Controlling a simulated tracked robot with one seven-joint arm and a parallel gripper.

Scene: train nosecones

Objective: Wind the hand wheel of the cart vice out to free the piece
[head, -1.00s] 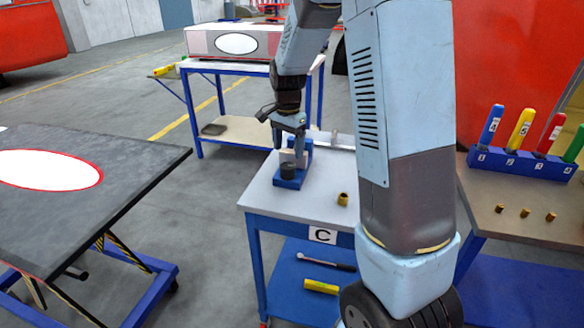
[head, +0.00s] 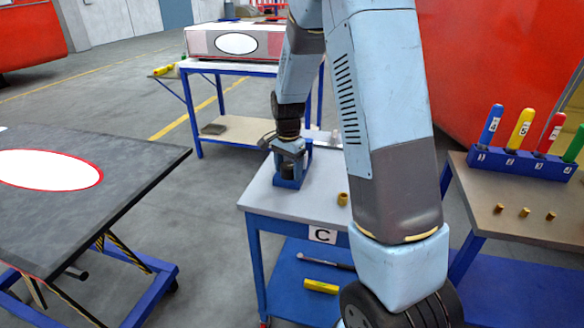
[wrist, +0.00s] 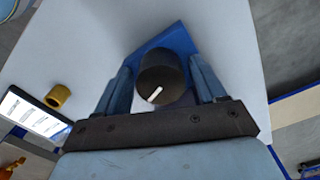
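The blue cart vice (head: 287,183) stands on the grey top of cart C (head: 262,195). Its dark round hand wheel (wrist: 160,72), with a white mark on its face, shows in the wrist view. My gripper (head: 289,160) is over the vice, pointing down. In the wrist view my gripper (wrist: 159,75) has its two blue fingers on opposite sides of the hand wheel. They are spread, with narrow gaps seeming to show between them and the wheel; I cannot tell whether either touches. The piece in the vice is mostly hidden behind the gripper and wheel.
A brass-coloured fitting (head: 342,198) stands on the cart top, right of the vice. A wrench (head: 326,262) and a yellow bar (head: 321,286) lie on the lower shelf. A dark lift table (head: 120,170) is at left, a bench with coloured handles (head: 520,205) at right.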

